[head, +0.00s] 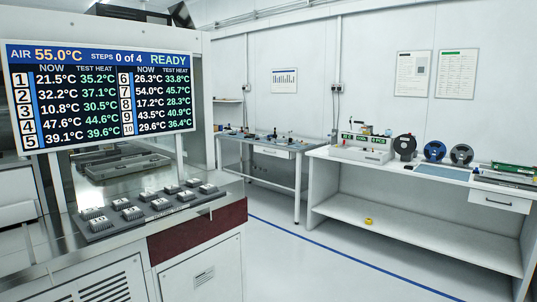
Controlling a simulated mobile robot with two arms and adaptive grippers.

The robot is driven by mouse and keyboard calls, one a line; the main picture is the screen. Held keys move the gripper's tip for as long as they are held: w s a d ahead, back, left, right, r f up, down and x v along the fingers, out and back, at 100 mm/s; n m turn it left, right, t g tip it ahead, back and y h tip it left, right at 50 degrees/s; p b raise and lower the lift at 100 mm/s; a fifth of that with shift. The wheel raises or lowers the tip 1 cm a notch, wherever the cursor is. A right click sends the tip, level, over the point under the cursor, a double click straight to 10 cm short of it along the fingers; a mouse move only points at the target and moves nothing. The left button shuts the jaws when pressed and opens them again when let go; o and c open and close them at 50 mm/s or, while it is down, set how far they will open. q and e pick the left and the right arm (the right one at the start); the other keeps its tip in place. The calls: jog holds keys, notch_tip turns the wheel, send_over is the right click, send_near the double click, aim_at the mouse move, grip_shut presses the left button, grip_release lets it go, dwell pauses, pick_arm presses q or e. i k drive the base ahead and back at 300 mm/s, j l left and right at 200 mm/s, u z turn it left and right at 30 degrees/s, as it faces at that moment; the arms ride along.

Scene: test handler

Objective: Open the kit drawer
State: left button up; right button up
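No drawer in view carries a readable "kit" label, so I cannot tell which is the kit drawer. A white drawer (500,202) with a dark bar handle hangs under the right end of the right bench and looks shut. A smaller pale drawer front (272,152) shows under the back bench and also looks shut. A dark red panel (197,232) sits in the front of the test handler (205,270), below its top; whether it is a drawer is unclear. Neither of my grippers is in view.
The handler's screen (100,100) reads READY, steps 0 of 4. Several numbered grey blocks sit on a dark strip (100,232) on its top. The right bench (330,153) holds spools and a device. A yellow roll (368,221) lies on its lower shelf. The floor (300,265) between is clear.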

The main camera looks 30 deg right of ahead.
aim_at(280, 153)
jog(key=i+l+z, duration=0.3)
jog(key=z, duration=0.15)
jog(key=i+z, duration=0.45)
jog(key=i, duration=0.15)
jog(key=i+l+z, duration=0.25)
jog(key=i+z, duration=0.15)
jog(key=i+l+z, duration=0.1)
jog(key=i+z, duration=0.3)
jog(key=i, duration=0.2)
jog(key=i+j+z, duration=0.1)
jog(key=i+z, duration=0.35)
jog(key=i+u, duration=0.4)
jog(key=i, duration=0.3)
jog(key=i+l+u, duration=0.25)
jog(key=i+u, duration=0.15)
jog(key=i, duration=0.25)
jog(key=i+j+u, duration=0.15)
jog(key=i+u, duration=0.25)
jog(key=i, duration=0.4)
jog(key=i+l+u, duration=0.1)
jog(key=i+u, duration=0.3)
jog(key=i, duration=0.45)
